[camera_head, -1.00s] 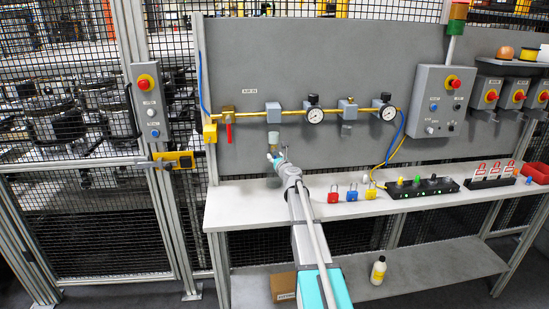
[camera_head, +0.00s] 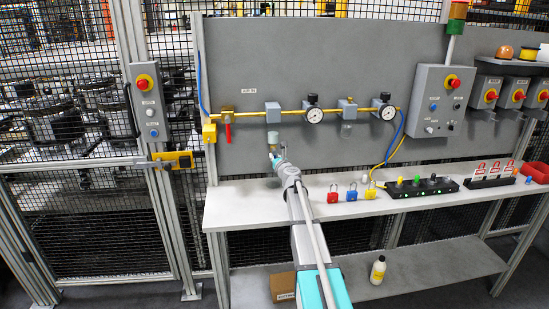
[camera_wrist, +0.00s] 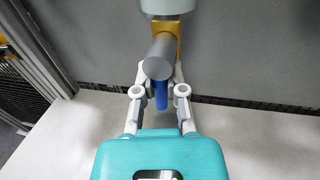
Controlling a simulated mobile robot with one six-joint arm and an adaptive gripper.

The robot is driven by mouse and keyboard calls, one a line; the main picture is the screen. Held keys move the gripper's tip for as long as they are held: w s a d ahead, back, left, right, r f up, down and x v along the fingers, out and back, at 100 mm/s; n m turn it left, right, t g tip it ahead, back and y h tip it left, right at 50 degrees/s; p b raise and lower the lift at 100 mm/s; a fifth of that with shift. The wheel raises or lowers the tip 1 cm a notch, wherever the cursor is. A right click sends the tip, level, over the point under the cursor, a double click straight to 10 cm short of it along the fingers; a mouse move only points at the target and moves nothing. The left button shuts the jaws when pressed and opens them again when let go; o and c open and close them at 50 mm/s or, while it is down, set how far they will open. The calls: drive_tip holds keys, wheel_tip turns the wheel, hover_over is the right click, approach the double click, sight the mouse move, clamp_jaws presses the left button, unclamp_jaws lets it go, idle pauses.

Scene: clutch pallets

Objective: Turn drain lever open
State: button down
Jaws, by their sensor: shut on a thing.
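The drain lever (camera_wrist: 161,96) shows in the wrist view as a small blue piece below the end of a grey cylinder (camera_wrist: 160,58). A brass fitting (camera_wrist: 171,28) and the bottom of a pale bowl (camera_wrist: 167,5) are above and behind it. My gripper (camera_wrist: 160,82) is shut on the lever, one finger on each side; the fingertips are partly hidden behind the cylinder. In the head view, my gripper (camera_head: 277,155) is just under the bowl (camera_head: 273,137) on the air line; the lever is too small to make out there.
The brass air line (camera_head: 245,113) with gauges and a red-handled valve (camera_head: 228,130) runs along the grey panel. Coloured padlocks (camera_head: 351,192) and a black block (camera_head: 423,187) stand on the bench (camera_head: 240,200) to the right. The bench's left end is clear.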

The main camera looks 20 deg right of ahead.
drive_tip(key=shift+r+n, duration=0.1)
drive_tip(key=shift+n, duration=0.3)
drive_tip(key=n+p, duration=0.1)
drive_tip(key=n, duration=0.1)
drive_tip(key=n+g+p, duration=0.1)
drive_tip(key=shift+d+r+n, duration=0.15)
drive_tip(key=shift+d+n, duration=0.2)
drive_tip(key=shift+n, duration=0.05)
drive_tip(key=shift+s+d+r+n+g+h+p, duration=0.15)
drive_tip(key=shift+r+n+g+h+p, duration=0.25)
drive_tip(key=shift+n, duration=1.45)
drive_tip(key=shift+w+d+r+n+g+h+p, duration=0.15)
drive_tip(key=shift+n+h+p, duration=0.5)
drive_tip(key=shift+n, duration=1.25)
drive_tip(key=shift+s+d+r+n+g+h+p, duration=0.15)
drive_tip(key=shift+n+g+h+p, duration=0.35)
drive_tip(key=shift+n, duration=1.35)
drive_tip(key=c, duration=0.7)
unclamp_jaws()
drive_tip(key=shift+a, duration=0.15)
